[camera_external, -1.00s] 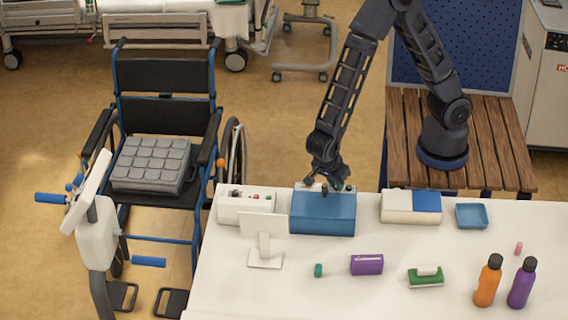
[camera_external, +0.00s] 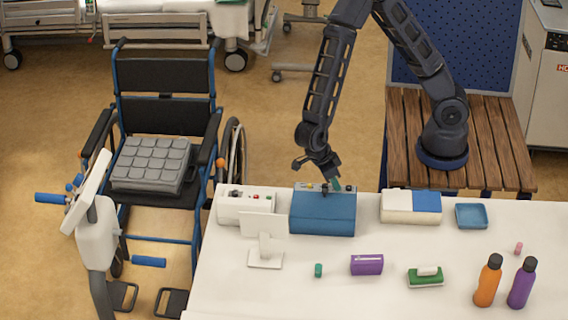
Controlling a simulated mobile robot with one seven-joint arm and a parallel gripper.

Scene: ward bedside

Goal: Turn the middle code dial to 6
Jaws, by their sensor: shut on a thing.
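A blue box (camera_external: 323,213) stands at the far edge of the white table, with its control panel on the side toward my arm. Only small bits of that panel (camera_external: 309,187) show along the box's top far edge. The code dials and their numbers cannot be read from here. My gripper (camera_external: 332,186) is at this panel, tilted, with a teal fingertip showing. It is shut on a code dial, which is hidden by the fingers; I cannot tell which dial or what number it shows.
A white box with small coloured knobs (camera_external: 246,203) stands close on the left, with a white display stand (camera_external: 264,240) in front. A white-and-blue box (camera_external: 411,206) and a blue tray (camera_external: 471,216) are to the right. A purple box (camera_external: 366,264) and bottles (camera_external: 487,281) stand nearer.

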